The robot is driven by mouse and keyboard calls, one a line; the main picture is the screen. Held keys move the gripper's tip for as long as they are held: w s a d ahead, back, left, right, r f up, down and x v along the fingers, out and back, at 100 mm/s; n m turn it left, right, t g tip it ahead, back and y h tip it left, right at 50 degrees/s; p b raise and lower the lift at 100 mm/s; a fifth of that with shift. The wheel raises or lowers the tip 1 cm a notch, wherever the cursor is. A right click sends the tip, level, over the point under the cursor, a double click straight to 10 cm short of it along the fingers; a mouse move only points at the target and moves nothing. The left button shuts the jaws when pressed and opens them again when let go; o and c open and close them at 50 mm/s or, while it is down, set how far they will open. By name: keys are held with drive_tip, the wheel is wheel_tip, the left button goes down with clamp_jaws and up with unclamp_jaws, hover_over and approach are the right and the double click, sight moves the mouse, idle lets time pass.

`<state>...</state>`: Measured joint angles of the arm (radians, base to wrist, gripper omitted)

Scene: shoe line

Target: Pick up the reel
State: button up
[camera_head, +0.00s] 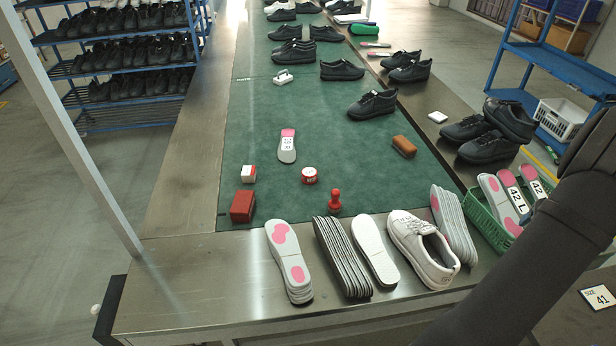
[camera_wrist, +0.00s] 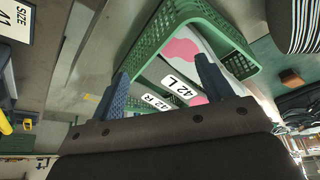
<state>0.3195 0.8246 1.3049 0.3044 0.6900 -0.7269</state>
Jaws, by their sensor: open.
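The reel (camera_head: 309,175) looks like a small red and white round roll. It rests on the green mat (camera_head: 262,120) near the mat's front, between a small white and red box (camera_head: 248,174) and a red stamp (camera_head: 334,201). It does not show in the wrist view. My gripper (camera_wrist: 161,66) is open in the wrist view, its two blue fingers apart with nothing held between them. The green basket of insoles (camera_wrist: 243,47) shows beyond the fingers. In the head view my arm comes in at the right, and the gripper itself is out of frame, well away from the reel.
A red box (camera_head: 242,206) and a single insole (camera_head: 287,147) lie near the reel. A brown brush (camera_head: 404,146) is farther right. Insole stacks (camera_head: 289,262) and a white shoe (camera_head: 423,248) line the front metal edge. Black shoes (camera_head: 373,104) stand farther back.

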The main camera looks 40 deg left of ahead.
drive_tip(key=shift+o, duration=0.6)
drive_tip(key=w+a+r+n+y, duration=0.1)
drive_tip(key=w+a+n, duration=0.1)
drive_tip(key=a, duration=0.8)
drive_tip(key=w+a+n+y, duration=0.1)
drive_tip(key=w+a+n, duration=0.1)
drive_tip(key=a, duration=0.7)
drive_tip(key=n+g+y, duration=0.2)
drive_tip(key=n+g, duration=0.2)
drive_tip(key=n, duration=0.8)
hover_over(309, 172)
drive_tip(key=d, duration=0.3)
wheel_tip(309, 172, down, 7)
drive_tip(key=shift+r, duration=0.1)
drive_tip(key=shift+a+x, duration=0.15)
drive_tip(key=shift+x, duration=1.5)
drive_tip(key=shift+a+x, duration=0.15)
drive_tip(key=shift+x, duration=1.45)
drive_tip(key=shift+r, duration=0.1)
